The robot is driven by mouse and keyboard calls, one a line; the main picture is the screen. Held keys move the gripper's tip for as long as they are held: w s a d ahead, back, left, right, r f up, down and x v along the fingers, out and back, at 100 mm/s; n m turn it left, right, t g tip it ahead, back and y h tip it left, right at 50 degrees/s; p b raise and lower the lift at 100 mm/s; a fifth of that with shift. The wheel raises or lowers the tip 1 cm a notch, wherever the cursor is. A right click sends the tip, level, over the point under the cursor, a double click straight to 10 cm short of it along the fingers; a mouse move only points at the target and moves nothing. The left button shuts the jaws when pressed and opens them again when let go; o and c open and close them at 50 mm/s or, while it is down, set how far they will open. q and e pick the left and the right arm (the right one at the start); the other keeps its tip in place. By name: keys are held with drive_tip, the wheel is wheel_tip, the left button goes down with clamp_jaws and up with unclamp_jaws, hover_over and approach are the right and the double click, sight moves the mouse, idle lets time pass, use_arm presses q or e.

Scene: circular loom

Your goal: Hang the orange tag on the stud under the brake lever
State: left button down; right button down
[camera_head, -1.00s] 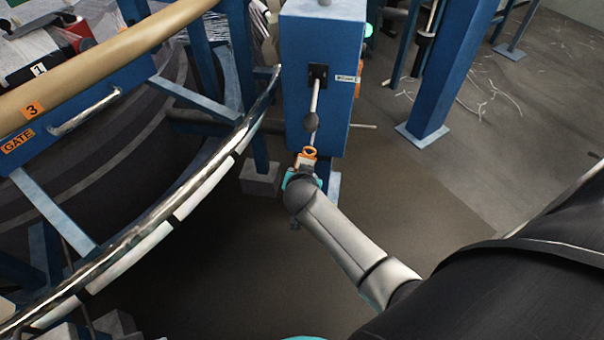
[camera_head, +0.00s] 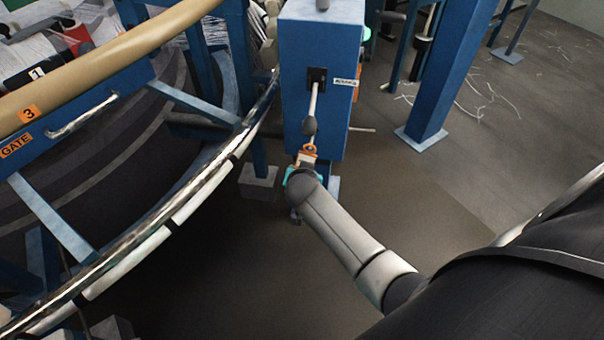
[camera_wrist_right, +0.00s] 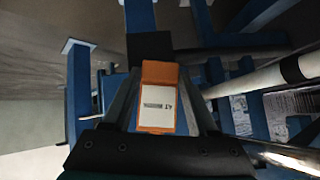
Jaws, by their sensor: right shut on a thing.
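The brake lever (camera_head: 313,108) hangs down from a black plate on the front of the blue post box (camera_head: 305,50) and ends in a dark knob. My right gripper (camera_head: 304,166) is just below the knob, shut on the orange tag (camera_head: 308,149). The tag's orange ring end shows above the fingers in the head view. In the right wrist view the tag (camera_wrist_right: 158,80) is orange with a white printed label and sits between the fingers of the right gripper (camera_wrist_right: 160,112). I cannot make out the stud under the lever. My left gripper is not in view.
A curved metal rail (camera_head: 185,205) sweeps past on the left. A blue gate panel (camera_head: 80,118) marked 3 stands there. A blue column (camera_head: 440,75) stands at the right. The floor (camera_head: 410,200) right of the box is open.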

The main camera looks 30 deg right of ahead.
idle(0.4)
drive_tip(key=shift+w+d, duration=0.1)
drive_tip(key=shift+w, duration=0.05)
drive_tip(key=shift+f, duration=0.2)
idle(0.3)
drive_tip(key=shift+c, duration=0.5)
unclamp_jaws()
